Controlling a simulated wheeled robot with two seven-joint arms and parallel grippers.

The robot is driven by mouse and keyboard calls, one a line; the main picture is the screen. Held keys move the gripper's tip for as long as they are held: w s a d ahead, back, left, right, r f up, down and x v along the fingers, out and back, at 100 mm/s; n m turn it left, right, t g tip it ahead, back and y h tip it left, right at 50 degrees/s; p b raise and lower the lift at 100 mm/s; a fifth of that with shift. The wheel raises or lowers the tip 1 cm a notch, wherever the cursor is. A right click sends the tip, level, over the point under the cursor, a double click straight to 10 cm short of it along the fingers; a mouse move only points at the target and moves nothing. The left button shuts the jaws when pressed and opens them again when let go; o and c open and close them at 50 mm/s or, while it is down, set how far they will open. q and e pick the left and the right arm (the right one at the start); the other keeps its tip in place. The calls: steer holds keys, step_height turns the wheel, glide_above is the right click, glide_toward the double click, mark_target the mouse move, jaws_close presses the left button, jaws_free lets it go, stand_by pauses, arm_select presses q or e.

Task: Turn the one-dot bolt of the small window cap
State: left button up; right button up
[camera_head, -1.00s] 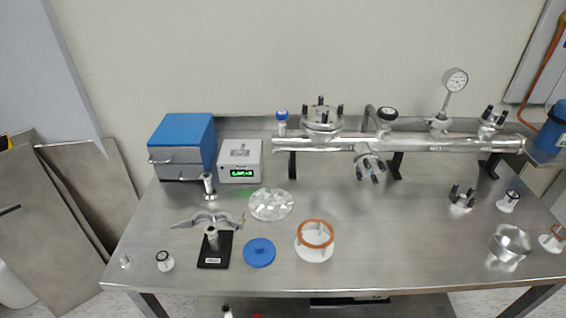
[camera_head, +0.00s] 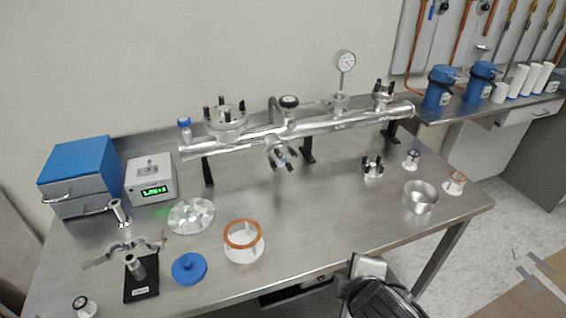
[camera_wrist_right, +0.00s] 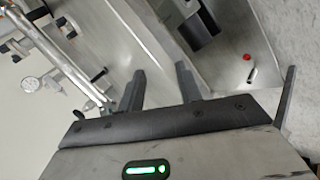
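A steel tube (camera_head: 330,124) runs across the back of the bench and bears several flanges with black bolts. A small flange (camera_head: 281,157) with black bolts faces forward under its middle. Another bolted flange (camera_head: 383,95) sits on top at the right end, and a loose bolted piece (camera_head: 372,168) stands on the bench. I cannot tell which is the small window cap, and no dot marks are readable. My right gripper (camera_wrist_right: 158,76) shows two separated fingers with nothing between them, apart from the tube. My right arm shows at the bottom of the head view. My left gripper is not in view.
A blue box (camera_head: 80,165), a grey meter (camera_head: 151,180), a blue disc (camera_head: 189,268) and an orange-ringed stand (camera_head: 243,240) are on the left. A metal cup (camera_head: 419,196) stands at the right. The bench middle (camera_head: 310,215) is clear.

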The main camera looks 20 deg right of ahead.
steer(key=w+r+n+t, duration=0.1)
steer(key=w+n, duration=0.1)
steer(key=n, duration=0.1)
steer(key=w+r+n+t, duration=0.2)
steer(key=w+n, duration=0.1)
steer(key=n, duration=0.1)
steer(key=w+r+n+t, duration=0.1)
steer(key=w+n+t, duration=0.1)
steer(key=n, duration=0.2)
steer(key=shift+w+a+r+h, duration=0.2)
steer(key=shift+w+r+h, duration=0.15)
steer(key=shift+r+h, duration=0.05)
steer(key=w+a+r+n+t+y, duration=0.3)
steer(key=w+n+t, duration=0.1)
steer(key=n, duration=0.9)
steer(key=n+y, duration=0.1)
steer(key=n, duration=0.2)
glide_toward(280, 157)
steer(key=shift+t, duration=0.3)
steer(key=w, duration=0.7)
steer(key=shift+w+f+p, duration=0.1)
steer(key=shift+w+p, duration=0.2)
steer(key=shift+w, duration=0.1)
jaws_close()
